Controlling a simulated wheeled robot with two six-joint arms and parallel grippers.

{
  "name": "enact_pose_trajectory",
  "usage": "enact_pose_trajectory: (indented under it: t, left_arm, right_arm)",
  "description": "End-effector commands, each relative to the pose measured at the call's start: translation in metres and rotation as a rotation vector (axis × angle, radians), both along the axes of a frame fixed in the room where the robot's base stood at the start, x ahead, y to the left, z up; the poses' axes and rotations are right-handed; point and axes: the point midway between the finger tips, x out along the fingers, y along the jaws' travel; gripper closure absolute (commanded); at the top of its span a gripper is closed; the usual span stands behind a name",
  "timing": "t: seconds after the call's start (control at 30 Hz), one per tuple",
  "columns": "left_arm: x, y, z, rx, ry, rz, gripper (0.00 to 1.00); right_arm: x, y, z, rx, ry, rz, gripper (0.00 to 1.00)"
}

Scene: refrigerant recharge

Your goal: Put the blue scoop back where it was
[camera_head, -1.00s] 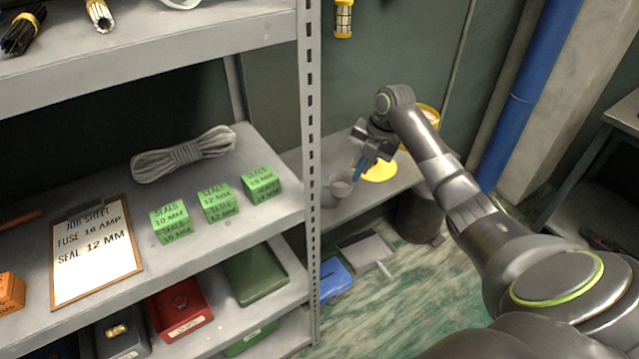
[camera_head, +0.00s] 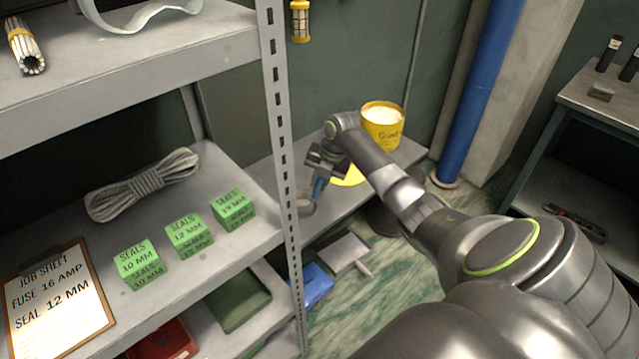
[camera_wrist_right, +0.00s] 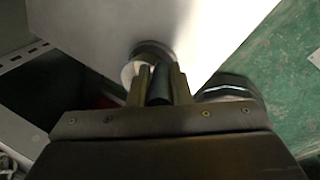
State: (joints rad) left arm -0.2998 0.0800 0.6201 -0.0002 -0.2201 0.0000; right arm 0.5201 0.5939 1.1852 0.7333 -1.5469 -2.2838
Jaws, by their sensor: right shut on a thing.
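The blue scoop (camera_head: 318,189) shows in the head view as a small blue piece below my right gripper (camera_head: 321,177). That gripper is shut on it, over the low bench. A small grey cup (camera_head: 305,206) stands on the bench just below and left of the scoop. I cannot tell whether the scoop touches the cup or is over it. In the right wrist view the two fingers (camera_wrist_right: 160,86) close on a dark handle, with a round rim (camera_wrist_right: 141,64) just beyond them. The scoop's bowl is not clear. My left gripper is not in view.
A shelf post (camera_head: 284,150) rises left of the cup.

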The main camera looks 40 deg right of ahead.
Motion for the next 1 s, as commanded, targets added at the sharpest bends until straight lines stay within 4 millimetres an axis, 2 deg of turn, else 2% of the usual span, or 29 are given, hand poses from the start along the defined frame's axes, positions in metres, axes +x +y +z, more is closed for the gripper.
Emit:
enact_pose_trajectory:
  t: [0.1,0.4,0.43,0.6,0.87,1.0]
  left_arm:
    - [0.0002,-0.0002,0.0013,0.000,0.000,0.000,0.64]
    - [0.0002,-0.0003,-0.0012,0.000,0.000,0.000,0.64]
    - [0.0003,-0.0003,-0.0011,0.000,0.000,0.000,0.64]
    - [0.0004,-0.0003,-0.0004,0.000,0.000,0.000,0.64]
    - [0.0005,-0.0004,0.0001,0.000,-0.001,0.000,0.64]
    - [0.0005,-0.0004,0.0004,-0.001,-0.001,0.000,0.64]
  right_arm:
    - [-0.0001,0.0005,-0.0120,-0.001,0.001,0.001,1.00]
    - [0.0001,0.0002,-0.0150,-0.001,-0.001,0.001,1.00]
    - [0.0000,0.0001,-0.0151,-0.001,-0.001,0.001,0.81]
    - [0.0000,0.0002,-0.0142,-0.001,-0.001,0.001,0.60]
    - [0.0000,0.0001,-0.0134,-0.001,-0.001,0.001,0.60]
    - [-0.0008,-0.0019,-0.0055,-0.002,-0.003,0.000,0.60]
